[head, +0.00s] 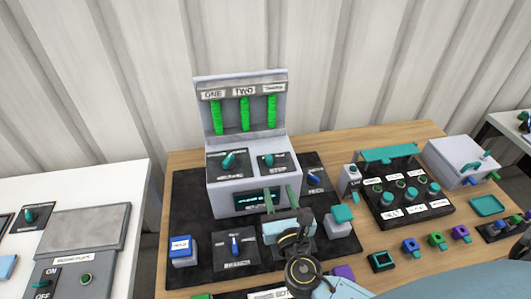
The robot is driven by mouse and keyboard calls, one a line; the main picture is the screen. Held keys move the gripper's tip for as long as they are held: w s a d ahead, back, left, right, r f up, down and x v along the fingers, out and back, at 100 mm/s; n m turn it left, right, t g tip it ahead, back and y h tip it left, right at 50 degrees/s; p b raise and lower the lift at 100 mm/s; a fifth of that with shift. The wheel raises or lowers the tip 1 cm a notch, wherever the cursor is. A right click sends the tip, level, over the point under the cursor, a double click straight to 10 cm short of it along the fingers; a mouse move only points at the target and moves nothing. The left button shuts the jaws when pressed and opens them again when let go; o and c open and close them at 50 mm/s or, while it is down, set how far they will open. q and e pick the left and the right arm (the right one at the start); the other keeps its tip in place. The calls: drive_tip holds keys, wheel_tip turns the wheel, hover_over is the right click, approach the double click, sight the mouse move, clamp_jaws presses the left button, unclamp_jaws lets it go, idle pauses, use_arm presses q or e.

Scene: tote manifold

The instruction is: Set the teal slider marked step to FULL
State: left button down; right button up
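The panel that seems to be marked STEP (279,166) is on the sloped top of the grey console, at the right. Its small teal handle (268,158) sits toward the panel's left side; its scale words are too small to read. My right gripper (281,194) is in front of the console, below this panel. Its two greenish fingers point up and stand apart with nothing visible between them. They look clear of the teal handle and partly cover the console's dark display (248,200). My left gripper is not in view.
A second panel with a teal handle (229,160) sits just left. Behind rise three green columns (244,114). A blue block (181,249), a blue-handled panel (235,245) and a teal-topped block (341,214) flank my arm.

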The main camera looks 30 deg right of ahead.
sight(270, 162)
drive_tip(key=x, duration=1.2)
drive_tip(key=shift+w+d+r+p, duration=0.1)
drive_tip(key=shift+w+d+p, duration=0.1)
drive_tip(key=shift+w+p, duration=0.2)
clamp_jaws()
